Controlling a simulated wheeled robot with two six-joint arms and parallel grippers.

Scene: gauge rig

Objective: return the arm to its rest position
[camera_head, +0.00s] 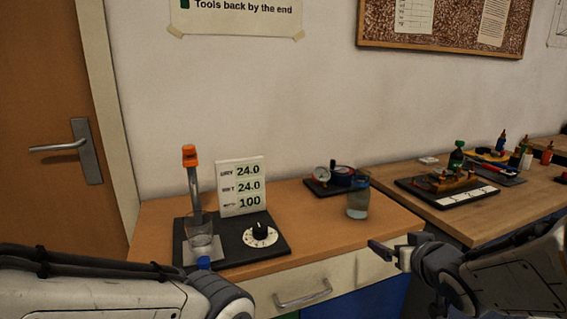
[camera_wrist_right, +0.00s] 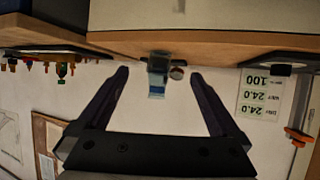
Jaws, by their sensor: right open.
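My right gripper (camera_head: 383,251) is in front of the table's front edge at the right in the head view. It is open and empty. In the right wrist view the two dark fingers of my right gripper (camera_wrist_right: 160,82) stand wide apart, with the glass (camera_wrist_right: 157,88) and the gauge seen beyond and between them. My left arm comes in at the lower left of the head view; its gripper's fingers do not show. No hold on any object is visible.
The wooden table (camera_head: 310,236) carries a black rig board (camera_head: 279,247) with a dial (camera_head: 260,235), a sign card (camera_head: 241,186) and a glass. A gauge (camera_head: 322,174) and a water glass (camera_head: 358,200) stand behind. A second table (camera_head: 445,217) at right holds tools and bottles.

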